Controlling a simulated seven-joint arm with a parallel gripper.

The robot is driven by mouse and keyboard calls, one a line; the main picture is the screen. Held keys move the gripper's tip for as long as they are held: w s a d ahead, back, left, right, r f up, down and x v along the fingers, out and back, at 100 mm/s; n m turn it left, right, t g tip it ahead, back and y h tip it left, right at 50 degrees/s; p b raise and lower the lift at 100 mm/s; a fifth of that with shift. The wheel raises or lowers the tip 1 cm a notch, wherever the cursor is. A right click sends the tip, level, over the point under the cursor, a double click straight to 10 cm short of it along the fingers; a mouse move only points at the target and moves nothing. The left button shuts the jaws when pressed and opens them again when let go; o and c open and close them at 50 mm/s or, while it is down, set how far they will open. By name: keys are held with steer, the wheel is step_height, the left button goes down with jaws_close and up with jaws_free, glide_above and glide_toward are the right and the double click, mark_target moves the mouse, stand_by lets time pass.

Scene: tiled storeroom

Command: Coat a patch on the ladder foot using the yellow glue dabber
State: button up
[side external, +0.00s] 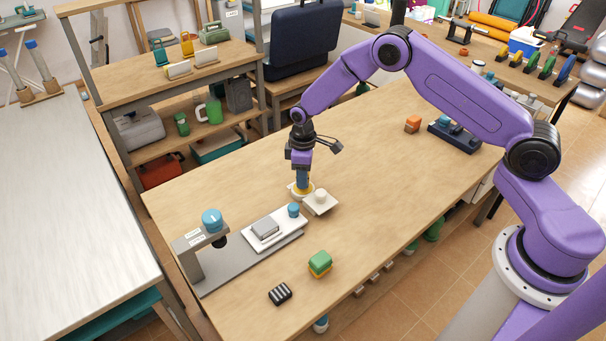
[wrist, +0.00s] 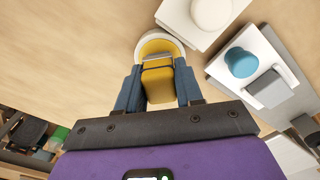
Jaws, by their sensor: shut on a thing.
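My gripper (side external: 303,180) points down over the wooden bench, its blue fingers shut on the yellow glue dabber (wrist: 157,50). In the wrist view, the gripper (wrist: 160,88) has a finger on each side of the yellow body. A round white rim (wrist: 180,46) shows around the dabber's far end; whether it is part of the dabber or a separate holder I cannot tell. A grey block (side external: 265,229), which looks like the ladder foot, sits on a white plate (side external: 289,224) left of the gripper in the side view. The block also shows in the wrist view (wrist: 268,88).
A blue knob (side external: 293,210) stands on the plate's end nearest the gripper. A white square block with a cream knob (side external: 320,196) is close beside the dabber. A grey stand with a blue knob (side external: 212,220) rises at the left. A green-and-yellow block (side external: 319,263) and striped block (side external: 280,294) lie in front.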

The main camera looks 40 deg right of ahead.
steer(key=shift+f, duration=0.6)
stand_by(1.4)
steer(key=shift+r, duration=3.55)
